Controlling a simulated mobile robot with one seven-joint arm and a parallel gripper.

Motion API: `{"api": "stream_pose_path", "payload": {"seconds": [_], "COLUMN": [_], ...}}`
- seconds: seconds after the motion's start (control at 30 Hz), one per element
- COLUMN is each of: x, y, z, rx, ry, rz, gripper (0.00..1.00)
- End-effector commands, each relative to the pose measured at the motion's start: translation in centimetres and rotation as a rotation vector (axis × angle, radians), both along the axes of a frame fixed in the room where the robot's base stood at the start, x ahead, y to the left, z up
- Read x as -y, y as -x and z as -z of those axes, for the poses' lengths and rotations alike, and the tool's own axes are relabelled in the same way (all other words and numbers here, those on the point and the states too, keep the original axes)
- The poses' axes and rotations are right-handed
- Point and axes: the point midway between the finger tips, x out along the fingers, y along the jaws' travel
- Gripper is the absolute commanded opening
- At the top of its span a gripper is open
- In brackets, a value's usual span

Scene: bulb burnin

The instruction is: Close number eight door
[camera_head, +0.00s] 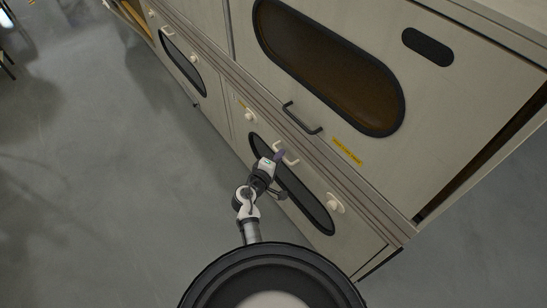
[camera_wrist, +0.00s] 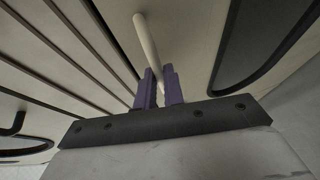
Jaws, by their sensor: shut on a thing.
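A lower cabinet door (camera_head: 318,188) has a long dark oval window and a pale bar handle (camera_head: 290,160) near its top edge. No number is readable on it, so I cannot confirm that it is number eight. It looks about flush with the cabinet front, though I cannot tell whether it is fully shut. My gripper (camera_head: 280,156) is at this handle. In the wrist view, its purple fingers (camera_wrist: 158,89) are shut on the pale handle (camera_wrist: 148,45), which runs up and away between them. My arm hides part of the door and window.
Pale knobs (camera_head: 335,203) (camera_head: 250,115) flank the door. Above is a larger door with a brown window (camera_head: 330,70), a black handle (camera_head: 301,118) and an unreadable yellow label (camera_head: 347,151). More cabinets run to the upper left. Grey floor (camera_head: 110,190) at left is clear.

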Motion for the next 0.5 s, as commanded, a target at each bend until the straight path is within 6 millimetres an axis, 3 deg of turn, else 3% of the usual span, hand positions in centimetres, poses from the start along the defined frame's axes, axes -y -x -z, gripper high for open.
{"api": "stream_pose_path", "payload": {"seconds": [0.23, 0.27, 0.4, 0.5], "x": [0.6, 0.62, 0.57, 0.5], "y": [-0.35, -0.36, -0.34, -0.29], "z": [-0.36, -0.37, -0.36, -0.3], "rx": [0.009, 0.008, 0.009, 0.007], "ry": [0.0, 0.0, 0.0, 0.0], "rz": [0.009, 0.01, 0.009, 0.007], "gripper": [0.0, 0.11, 0.3, 0.31]}}
